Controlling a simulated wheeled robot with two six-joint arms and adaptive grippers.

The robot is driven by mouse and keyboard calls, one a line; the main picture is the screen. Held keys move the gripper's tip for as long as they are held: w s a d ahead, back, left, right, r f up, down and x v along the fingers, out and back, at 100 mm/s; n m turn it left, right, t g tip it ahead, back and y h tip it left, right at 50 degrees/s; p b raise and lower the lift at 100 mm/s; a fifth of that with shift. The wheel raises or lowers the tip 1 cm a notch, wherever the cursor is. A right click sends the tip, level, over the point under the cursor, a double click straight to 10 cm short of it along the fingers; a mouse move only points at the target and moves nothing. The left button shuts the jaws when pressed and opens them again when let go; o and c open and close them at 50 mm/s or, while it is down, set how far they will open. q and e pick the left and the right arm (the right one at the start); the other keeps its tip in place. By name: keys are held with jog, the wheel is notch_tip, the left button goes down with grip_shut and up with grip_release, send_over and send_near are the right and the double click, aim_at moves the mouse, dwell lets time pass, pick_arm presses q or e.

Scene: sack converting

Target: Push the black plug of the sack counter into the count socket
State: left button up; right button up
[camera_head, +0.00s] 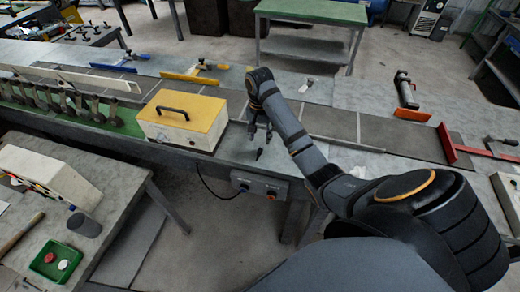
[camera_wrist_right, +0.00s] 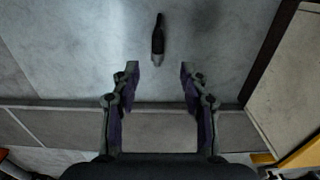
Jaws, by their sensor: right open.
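The black plug (camera_head: 260,154) lies on the grey table top near its front edge, right of the cream box. In the right wrist view the plug (camera_wrist_right: 158,38) appears beyond the open fingertips, roughly midway between them, touching neither. My right gripper (camera_head: 260,132) is open and empty, pointing down just above and behind the plug. It also shows in the right wrist view (camera_wrist_right: 158,72). A grey panel box (camera_head: 260,186) with small round fittings hangs under the table edge; I cannot tell which fitting is the count socket. My left gripper is out of view.
A cream box with a yellow lid (camera_head: 210,112) and black handle stands left of my right gripper. A black cable (camera_head: 215,191) loops below the table edge to the panel box. A red bracket (camera_head: 447,144) stands at right. Table around the plug is clear.

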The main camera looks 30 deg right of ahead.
aim_at(261, 147)
jog(key=shift+w+f, duration=0.1)
jog(key=shift+f, duration=0.15)
jog(key=f+b, duration=0.3)
jog(key=shift+s+d+f+b, duration=0.15)
jog(key=shift+s+f+b, duration=0.1)
jog(key=shift+f+b, duration=0.1)
jog(key=shift+f+p, duration=0.3)
jog(key=shift+p, duration=0.2)
jog(key=shift+w+f, duration=0.15)
jog(key=shift+f, duration=0.2)
jog(key=c, duration=0.5)
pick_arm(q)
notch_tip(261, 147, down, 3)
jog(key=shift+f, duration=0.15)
pick_arm(e)
grip_shut()
